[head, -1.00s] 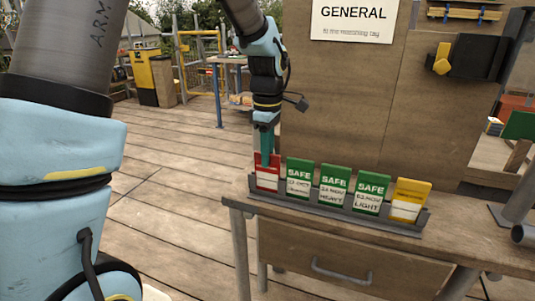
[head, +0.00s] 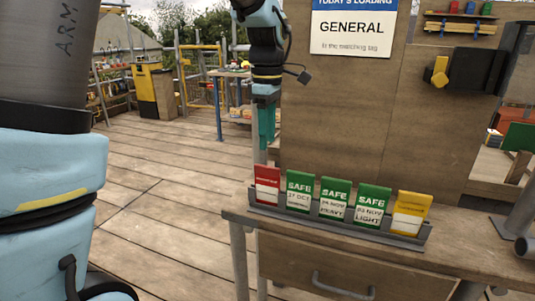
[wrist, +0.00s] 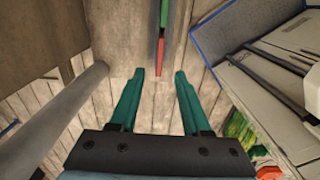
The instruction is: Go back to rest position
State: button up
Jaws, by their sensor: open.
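My gripper (head: 266,128) hangs with its teal fingers pointing down, above the left end of the tag rack (head: 338,228). In the wrist view its two fingers (wrist: 160,75) are apart with nothing between them. A red tag (head: 267,185) stands in the rack's leftmost place, below and apart from the fingertips. To its right stand three green SAFE tags (head: 335,198) and a yellow tag (head: 411,212). In the wrist view a red edge (wrist: 160,55) and a green edge (wrist: 164,14) show beyond the fingertips.
The rack stands on a wooden bench (head: 245,215) with a drawer (head: 330,272). A board behind carries a sign reading GENERAL (head: 353,28). A black holder with a yellow knob (head: 440,72) is at the right. Open deck floor (head: 165,190) lies left of the bench.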

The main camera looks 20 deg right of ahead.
jog(key=w+a+f+m+p, duration=0.1)
jog(key=a+m+p, duration=0.1)
jog(key=a, duration=0.6)
jog(key=w+a+m+p, duration=0.1)
jog(key=a+m, duration=0.2)
jog(key=a, duration=0.6)
jog(key=s+a+f+m+p, duration=0.1)
jog(key=s+a+m, duration=0.1)
jog(key=a, duration=0.4)
jog(key=s+a+f+m+t+p, duration=0.1)
jog(key=s+a+f+m, duration=0.1)
jog(key=a, duration=0.5)
jog(key=shift+s+f+m+t+p, duration=0.25)
jog(key=shift+s+m+t+p, duration=0.1)
jog(key=shift+s+m, duration=0.55)
